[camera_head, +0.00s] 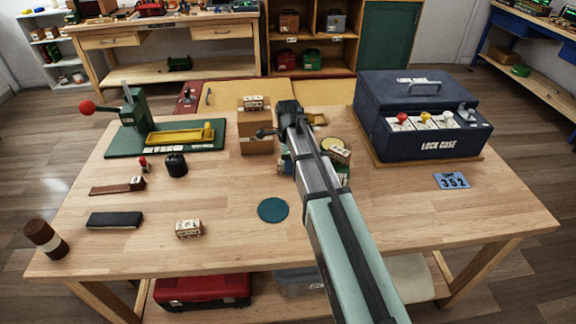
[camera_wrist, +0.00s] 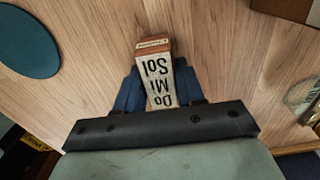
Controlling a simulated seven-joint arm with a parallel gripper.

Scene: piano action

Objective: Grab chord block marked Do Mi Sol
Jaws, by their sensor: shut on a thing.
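The chord block marked Do Mi Sol (camera_wrist: 158,78) is a small wooden block with a pale lettered face. It sits between the two blue fingers of my gripper (camera_wrist: 160,92) in the wrist view, its lettering upside down. The gripper is shut on it, and the block's far end sticks out past the fingertips. Wood tabletop shows around it; I cannot tell whether the block touches the table. In the head view my arm hides the held block and most of the gripper.
A teal disc (camera_head: 273,209) lies left of my arm. Another marked block (camera_head: 189,228) lies at front left, and one (camera_head: 253,103) sits on a wooden box (camera_head: 256,136). The blue lock case (camera_head: 418,115) stands at right. The front right tabletop is clear.

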